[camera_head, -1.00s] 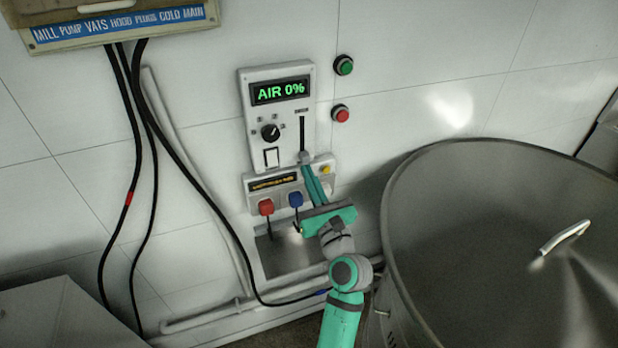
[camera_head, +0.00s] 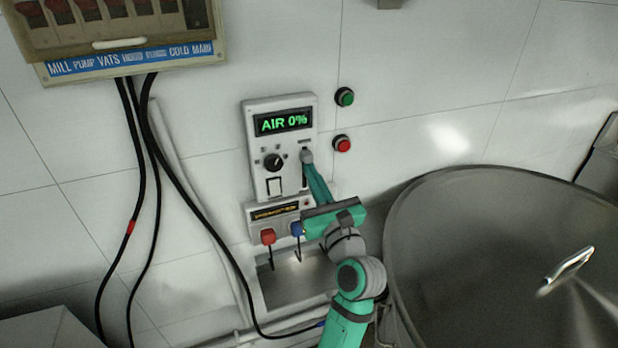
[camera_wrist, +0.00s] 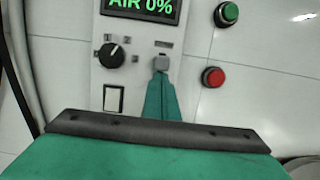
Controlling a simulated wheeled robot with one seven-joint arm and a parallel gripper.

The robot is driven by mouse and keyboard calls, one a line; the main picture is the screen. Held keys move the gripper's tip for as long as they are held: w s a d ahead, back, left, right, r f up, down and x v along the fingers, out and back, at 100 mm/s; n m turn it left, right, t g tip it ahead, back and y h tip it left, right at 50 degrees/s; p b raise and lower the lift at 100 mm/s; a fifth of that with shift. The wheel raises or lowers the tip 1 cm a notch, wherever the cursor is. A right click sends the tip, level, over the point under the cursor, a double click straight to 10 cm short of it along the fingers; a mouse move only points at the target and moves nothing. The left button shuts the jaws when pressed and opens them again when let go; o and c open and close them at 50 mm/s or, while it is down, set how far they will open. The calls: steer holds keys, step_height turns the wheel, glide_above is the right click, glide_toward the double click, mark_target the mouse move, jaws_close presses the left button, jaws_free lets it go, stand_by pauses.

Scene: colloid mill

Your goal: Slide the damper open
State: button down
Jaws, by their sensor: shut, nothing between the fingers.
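The damper is a slider in a dark vertical slot (camera_head: 304,181) on the right side of a pale control panel (camera_head: 258,183). The panel's green display (camera_head: 284,121) reads AIR 0%. My gripper (camera_head: 308,161) is shut, with its fingers pointing up at the slot's upper part. A small grey block shows at the fingertips, also in the wrist view (camera_wrist: 161,64); I cannot tell whether it is the slider knob or the finger ends. The fingers hide part of the slot. No separate knob shows in the bare lower slot.
A dark rotary knob (camera_head: 273,162) and a white rocker switch (camera_head: 274,187) are left of the slot. Green (camera_head: 345,97) and red (camera_head: 342,144) buttons are on the wall to the right. A large steel vat (camera_head: 470,230) stands at right. Black cables (camera_head: 140,170) hang at left.

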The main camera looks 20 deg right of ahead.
steer(key=shift+a+r, duration=0.2)
steer(key=shift+r, duration=0.15)
steer(key=s+f, duration=0.7)
steer(key=s, duration=0.2)
steer(key=shift+s, duration=0.4)
steer(key=s+a+f+n+g+h, duration=0.1)
steer(key=s+a+f+n, duration=0.25)
steer(key=f+n, duration=0.3)
steer(key=s+a+f+n+g, duration=0.25)
steer(key=s+f+n, duration=0.25)
steer(key=f, duration=0.3)
steer(key=s+a+f+n+g+h, duration=0.1)
steer(key=s+a+f+n, duration=0.35)
steer(key=f, duration=0.35)
steer(key=s+a+f+n+y, duration=0.1)
steer(key=s+a+n, duration=0.6)
steer(key=s+n, duration=0.3)
steer(key=s+a+f+n+y, duration=0.1)
steer(key=s+a+n+y, duration=0.1)
steer(key=s+a+n, duration=0.5)
steer(key=s+n+g, duration=0.1)
steer(key=s+n, duration=0.2)
steer(key=shift+s+a+f+n, duration=0.2)
steer(key=shift+s+f+n, duration=0.05)
steer(key=shift+n, duration=0.05)
